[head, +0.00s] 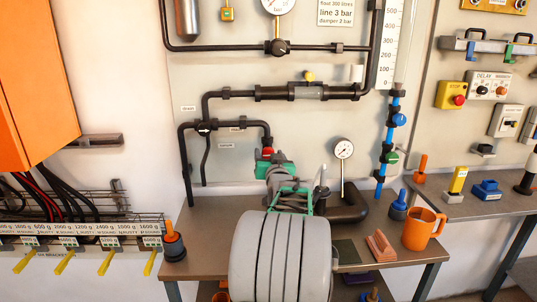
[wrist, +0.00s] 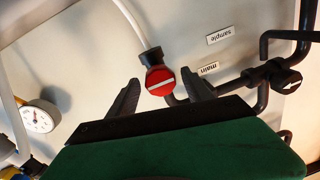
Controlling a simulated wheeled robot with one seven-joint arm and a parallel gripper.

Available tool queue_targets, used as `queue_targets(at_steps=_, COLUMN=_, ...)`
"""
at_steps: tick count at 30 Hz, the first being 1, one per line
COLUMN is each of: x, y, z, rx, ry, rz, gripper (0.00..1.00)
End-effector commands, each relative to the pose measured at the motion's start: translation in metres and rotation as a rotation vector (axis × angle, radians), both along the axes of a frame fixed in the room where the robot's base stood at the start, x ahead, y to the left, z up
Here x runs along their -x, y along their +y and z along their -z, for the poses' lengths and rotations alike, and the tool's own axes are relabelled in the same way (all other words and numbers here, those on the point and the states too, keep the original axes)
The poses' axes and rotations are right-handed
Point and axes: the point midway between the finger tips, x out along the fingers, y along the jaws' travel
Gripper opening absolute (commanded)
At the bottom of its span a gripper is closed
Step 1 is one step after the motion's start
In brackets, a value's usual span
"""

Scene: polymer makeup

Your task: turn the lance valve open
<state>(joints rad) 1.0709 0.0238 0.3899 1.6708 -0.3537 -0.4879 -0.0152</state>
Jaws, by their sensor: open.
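A round red knob (wrist: 159,80) with a white bar sits on a black fitting at the end of a pale hose in the wrist view. No lance label is readable on it, but it looks like the lance valve. The bar runs nearly level in that view. My gripper (wrist: 160,77) is open, with one dark finger on each side of the knob. I cannot tell whether the fingertips reach level with it; no contact shows. In the head view the red knob (head: 267,151) shows just above my green gripper (head: 281,172), partly hidden.
A black valve (wrist: 288,80) with a white arrow and dark pipes lie to the right in the wrist view, near "main" and "sample" labels. A pressure gauge (head: 343,148) stands right of my gripper. An orange mug (head: 420,230) stands on the bench (head: 215,213).

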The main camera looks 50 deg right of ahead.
Motion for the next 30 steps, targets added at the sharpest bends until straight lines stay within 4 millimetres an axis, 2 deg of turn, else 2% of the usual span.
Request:
queue_targets(at_steps=3, x=-0.0061, y=-0.0047, z=0.0, rx=0.0, ry=0.0, rz=-0.001, gripper=0.59)
queue_targets(at_steps=10, x=-0.0061, y=-0.0049, z=0.0004, rx=-0.001, ry=0.001, rz=-0.001, gripper=0.57)
queue_targets(at_steps=30, x=-0.0062, y=-0.0044, z=0.0005, rx=-0.001, ry=0.001, rz=-0.001, gripper=0.02)
